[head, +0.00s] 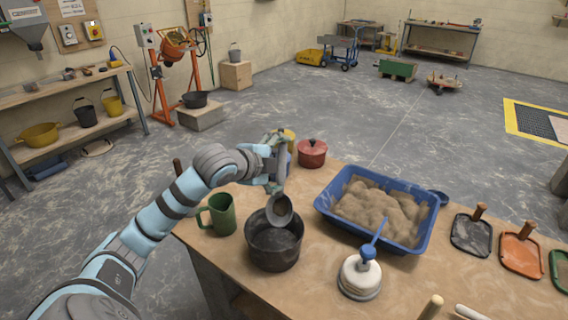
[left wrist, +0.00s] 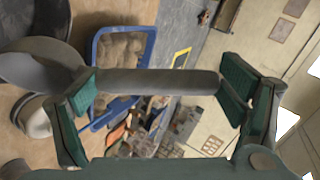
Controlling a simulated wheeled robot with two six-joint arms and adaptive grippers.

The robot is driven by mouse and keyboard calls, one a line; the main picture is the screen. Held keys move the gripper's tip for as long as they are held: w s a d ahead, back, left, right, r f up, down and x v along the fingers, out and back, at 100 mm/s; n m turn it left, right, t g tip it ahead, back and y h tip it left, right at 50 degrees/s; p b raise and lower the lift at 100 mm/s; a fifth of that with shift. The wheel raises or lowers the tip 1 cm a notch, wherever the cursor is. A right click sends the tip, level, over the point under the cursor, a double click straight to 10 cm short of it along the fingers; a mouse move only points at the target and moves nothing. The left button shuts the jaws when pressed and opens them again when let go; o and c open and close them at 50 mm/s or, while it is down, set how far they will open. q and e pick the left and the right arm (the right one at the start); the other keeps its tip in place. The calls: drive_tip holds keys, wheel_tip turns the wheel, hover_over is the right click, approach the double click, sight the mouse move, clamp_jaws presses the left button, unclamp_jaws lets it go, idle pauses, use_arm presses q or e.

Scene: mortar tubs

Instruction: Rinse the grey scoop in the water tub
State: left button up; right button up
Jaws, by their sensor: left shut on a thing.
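The grey scoop (head: 280,210) hangs bowl down over the dark round tub (head: 273,262), its lower part at the tub's mouth. I cannot tell whether it touches the tub or any water; the tub's inside is dark. My left gripper (head: 276,180) is above the tub, shut on the scoop's handle. In the left wrist view the grey handle (left wrist: 160,82) lies across between the green finger pads of the left gripper (left wrist: 160,90), with the scoop bowl at the left. My right gripper is not in view.
A green mug (head: 222,215) stands left of the tub. A blue tray of sand (head: 330,214) is to the right, with a white-based brush-like tool (head: 360,280) in front. A red lidded pot (head: 312,153) stands behind. Hand floats (head: 471,236) lie at the right.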

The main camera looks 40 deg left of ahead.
use_arm(q)
drive_tip(key=shift+s+a+f+b, duration=0.25)
drive_tip(key=shift+s+f+b, duration=0.05)
drive_tip(key=shift+f+b, duration=0.15)
drive_tip(key=shift+s+a+f+b, duration=0.2)
drive_tip(key=shift+s+f+b, duration=0.1)
drive_tip(key=shift+f+b, duration=0.15)
wheel_tip(320, 180, down, 11)
drive_tip(key=b, duration=0.7)
drive_tip(key=shift+w, duration=0.15)
drive_tip(key=shift+a+r, duration=0.1)
